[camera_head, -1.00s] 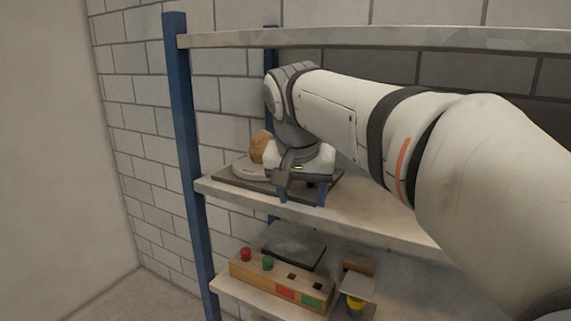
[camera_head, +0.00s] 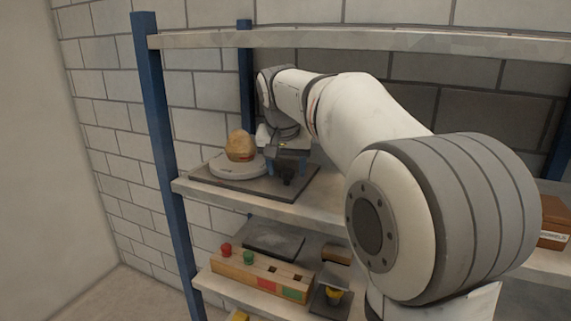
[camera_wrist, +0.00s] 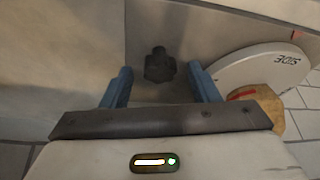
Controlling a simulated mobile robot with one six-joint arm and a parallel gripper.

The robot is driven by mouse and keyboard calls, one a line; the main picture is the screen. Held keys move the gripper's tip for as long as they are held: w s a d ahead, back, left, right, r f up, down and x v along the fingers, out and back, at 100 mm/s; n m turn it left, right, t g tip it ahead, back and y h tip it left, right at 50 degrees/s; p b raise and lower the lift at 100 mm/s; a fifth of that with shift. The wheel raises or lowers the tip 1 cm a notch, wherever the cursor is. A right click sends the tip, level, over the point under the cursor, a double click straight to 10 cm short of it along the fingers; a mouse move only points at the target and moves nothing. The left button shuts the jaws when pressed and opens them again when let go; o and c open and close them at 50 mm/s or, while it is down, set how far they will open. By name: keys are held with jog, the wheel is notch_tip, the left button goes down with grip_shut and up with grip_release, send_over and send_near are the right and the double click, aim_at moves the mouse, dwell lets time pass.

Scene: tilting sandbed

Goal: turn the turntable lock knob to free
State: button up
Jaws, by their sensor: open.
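The lock knob (camera_wrist: 159,65) is dark and lobed. In the wrist view it sits on the grey base plate, a little ahead of the space between my fingertips; it also shows in the head view (camera_head: 287,172), below my gripper. My gripper (camera_wrist: 162,78) is open, with one blue finger on each side of the gap; it also shows in the head view (camera_head: 285,168). I cannot tell whether the fingers touch the knob. The turntable (camera_head: 237,166) is a pale disc left of my gripper, with "SIDE" lettering in the wrist view (camera_wrist: 270,68). A tan lump (camera_head: 240,146) stands on it.
The base plate (camera_head: 225,184) lies on the middle shelf (camera_head: 330,215). A blue post (camera_head: 158,130) stands at the left. The lower shelf holds a wooden block (camera_head: 240,272) with red and green pegs, and a dark slab (camera_head: 273,240). A brown box (camera_head: 553,220) is at the right.

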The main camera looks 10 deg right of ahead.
jog(key=shift+c, duration=0.3)
jog(key=c, duration=0.9)
